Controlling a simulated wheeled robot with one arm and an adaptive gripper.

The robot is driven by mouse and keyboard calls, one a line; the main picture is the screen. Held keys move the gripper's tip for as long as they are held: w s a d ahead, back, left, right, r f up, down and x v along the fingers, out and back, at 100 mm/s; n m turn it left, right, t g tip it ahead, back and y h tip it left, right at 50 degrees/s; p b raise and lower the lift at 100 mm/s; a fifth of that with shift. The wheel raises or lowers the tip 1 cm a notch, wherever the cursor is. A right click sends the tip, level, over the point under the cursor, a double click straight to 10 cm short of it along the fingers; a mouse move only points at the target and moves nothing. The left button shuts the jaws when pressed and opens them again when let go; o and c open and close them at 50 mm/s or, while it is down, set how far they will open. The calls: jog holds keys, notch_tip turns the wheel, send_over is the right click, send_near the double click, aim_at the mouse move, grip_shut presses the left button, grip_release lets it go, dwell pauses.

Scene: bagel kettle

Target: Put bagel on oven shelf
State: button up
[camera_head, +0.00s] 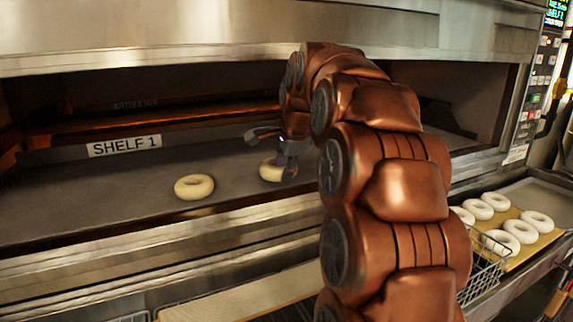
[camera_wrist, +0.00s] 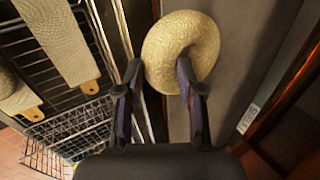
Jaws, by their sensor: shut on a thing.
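A pale bagel (camera_head: 268,170) is at the oven opening in the head view, beside my arm. It also shows in the wrist view (camera_wrist: 205,42). My gripper (camera_wrist: 160,66) is shut on one side of its ring, with one finger at the hole and the other outside the ring. I cannot tell whether the bagel touches the surface below. In the head view my gripper (camera_head: 272,148) is partly hidden by my arm. The grey oven shelf (camera_head: 90,195) has a "SHELF 1" label (camera_head: 124,146) behind it. A second bagel (camera_head: 194,187) lies flat on this shelf, left of the held one.
A steel oven hood (camera_head: 200,35) hangs over the opening. Several bagels (camera_head: 520,231) lie on a board at the right, beside a wire basket (camera_head: 484,272). Wooden boards (camera_wrist: 55,40) lie on a rack below the shelf. The shelf's left part is clear.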

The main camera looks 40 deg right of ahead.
jog(key=w+d, duration=0.2)
jog(key=w+d+p, duration=0.1)
jog(key=w+d, duration=0.1)
jog(key=w+d+f+p, duration=0.1)
jog(key=w+d, duration=0.1)
jog(key=shift+w, duration=0.15)
jog(key=shift+f, duration=0.1)
jog(key=shift+f+p, duration=0.75)
jog(key=shift+f, duration=0.9)
jog(key=o, duration=1.1)
jog(key=shift+c, duration=0.2)
jog(key=shift+r, duration=0.15)
jog(key=b+v, duration=0.2)
jog(key=v, duration=0.9)
jog(key=shift+r, duration=0.35)
